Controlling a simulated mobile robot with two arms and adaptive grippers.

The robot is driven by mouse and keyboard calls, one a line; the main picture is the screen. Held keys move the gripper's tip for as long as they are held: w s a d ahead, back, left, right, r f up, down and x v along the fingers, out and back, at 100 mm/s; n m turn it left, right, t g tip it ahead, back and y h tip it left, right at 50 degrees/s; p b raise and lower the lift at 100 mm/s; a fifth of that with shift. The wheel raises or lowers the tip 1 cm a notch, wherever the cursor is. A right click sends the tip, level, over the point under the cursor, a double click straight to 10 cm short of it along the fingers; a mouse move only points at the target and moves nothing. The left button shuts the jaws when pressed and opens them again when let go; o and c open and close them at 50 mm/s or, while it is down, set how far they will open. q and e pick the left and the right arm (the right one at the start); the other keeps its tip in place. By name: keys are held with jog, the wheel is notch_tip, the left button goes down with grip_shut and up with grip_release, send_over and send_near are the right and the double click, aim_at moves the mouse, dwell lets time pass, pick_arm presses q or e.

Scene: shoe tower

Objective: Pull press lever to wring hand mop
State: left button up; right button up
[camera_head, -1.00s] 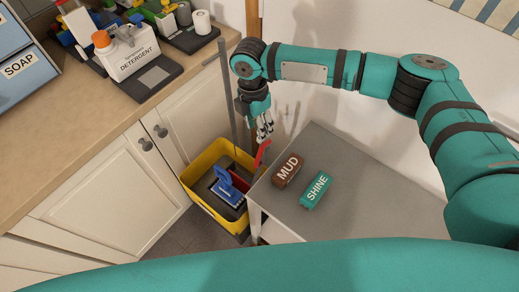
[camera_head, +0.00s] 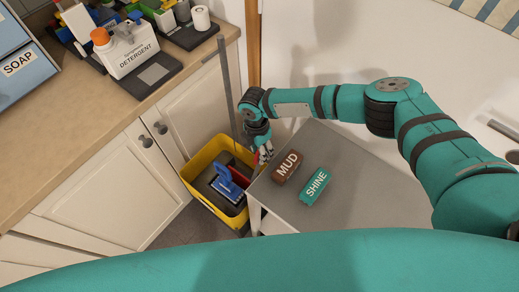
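The yellow mop bucket (camera_head: 196,166) stands on the floor between the cabinets and the grey table. A blue press part (camera_head: 228,184) sits inside it. The red lever (camera_head: 256,159) is at the bucket's right side, largely hidden by my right gripper. The grey mop handle (camera_head: 228,88) rises upright from the bucket. My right gripper (camera_head: 265,152) points down at the red lever, its fingers beside or around it; whether they are closed on it cannot be made out. My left gripper is not in view.
A brown MUD block (camera_head: 287,168) and a teal SHINE block (camera_head: 316,186) lie on the grey table (camera_head: 365,205), right of the bucket. The counter (camera_head: 60,120) at left holds a detergent bottle (camera_head: 127,48) and a blue SOAP box (camera_head: 22,75). White cabinet doors (camera_head: 110,198) border the bucket.

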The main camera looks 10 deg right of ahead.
grip_shut()
dwell(0.3)
jog(key=shift+s+a+r, duration=0.15)
jog(key=s+a+r+t+h+p, duration=0.1)
jog(key=s+a+t+h+p, duration=0.2)
jog(key=s+a, duration=0.3)
jog(key=shift+s+a+p, duration=0.2)
jog(key=shift+a+p, duration=0.05)
jog(key=shift+p, duration=0.6)
